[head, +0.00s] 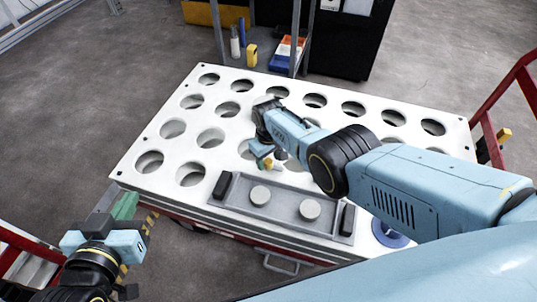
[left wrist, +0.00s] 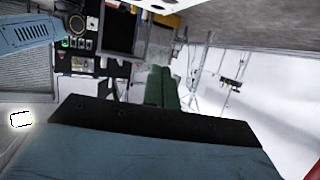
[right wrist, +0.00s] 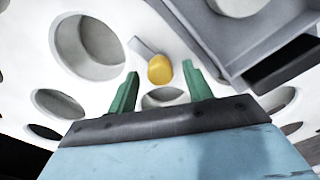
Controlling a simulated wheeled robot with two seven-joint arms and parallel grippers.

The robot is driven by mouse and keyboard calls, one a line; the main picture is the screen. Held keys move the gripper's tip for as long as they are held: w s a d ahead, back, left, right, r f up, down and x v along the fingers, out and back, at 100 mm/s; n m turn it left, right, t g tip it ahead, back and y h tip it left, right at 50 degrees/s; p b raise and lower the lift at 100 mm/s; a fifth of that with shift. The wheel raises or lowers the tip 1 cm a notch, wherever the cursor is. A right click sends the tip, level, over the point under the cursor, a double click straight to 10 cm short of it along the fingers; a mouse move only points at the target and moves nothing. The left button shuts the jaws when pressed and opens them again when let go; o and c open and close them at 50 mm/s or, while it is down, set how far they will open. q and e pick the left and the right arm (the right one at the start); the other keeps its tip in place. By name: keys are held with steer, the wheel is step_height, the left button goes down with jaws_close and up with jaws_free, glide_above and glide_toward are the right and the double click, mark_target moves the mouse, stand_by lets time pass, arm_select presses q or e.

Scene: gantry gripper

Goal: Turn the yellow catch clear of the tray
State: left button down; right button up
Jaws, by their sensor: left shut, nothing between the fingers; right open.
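The yellow catch (head: 268,163) is a small knob beside the grey tray's far edge in the head view. In the right wrist view the yellow knob (right wrist: 160,70) sits on a short grey bar, close to the tray's edge. The grey tray (head: 232,205) lies on the white perforated table and holds two round pale discs. My right gripper (right wrist: 161,78) is open, with its green fingers on either side of the knob; contact cannot be told. My left gripper (head: 125,206) is shut and empty, off the table's near left corner; its green fingers (left wrist: 162,88) are together.
The white table (head: 150,187) has rows of round holes. Black blocks (head: 222,185) stand at the tray's ends. A blue ring (head: 388,236) lies at the near right, partly behind my right arm. Red rails (head: 487,125) stand at right. A shelf with small items is behind the table.

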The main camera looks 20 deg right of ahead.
mark_target(269, 161)
steer(key=shift+r, duration=0.2)
arm_select(q)
steer(key=s+a+f+g+y+p, duration=0.3)
steer(key=s+a+f+g+p, duration=0.25)
steer(key=s+f+g, duration=0.5)
arm_select(e)
step_height(269, 161, up, 5)
steer(key=shift+r, duration=0.1)
arm_select(q)
steer(key=s+a+f+p, duration=0.2)
steer(key=a+f, duration=0.1)
steer(key=f, duration=0.5)
steer(key=s+a+f+y+p, duration=0.1)
steer(key=s+a+f+p, duration=0.1)
steer(key=f, duration=0.6)
steer(key=shift+a+f+g+p, duration=0.15)
steer(key=shift+a+g+p, duration=0.2)
steer(key=shift+a+p, duration=0.65)
arm_select(e)
step_height(269, 161, up, 8)
arm_select(q)
steer(key=shift+a, duration=0.15)
arm_select(e)
steer(key=shift+s, duration=0.1)
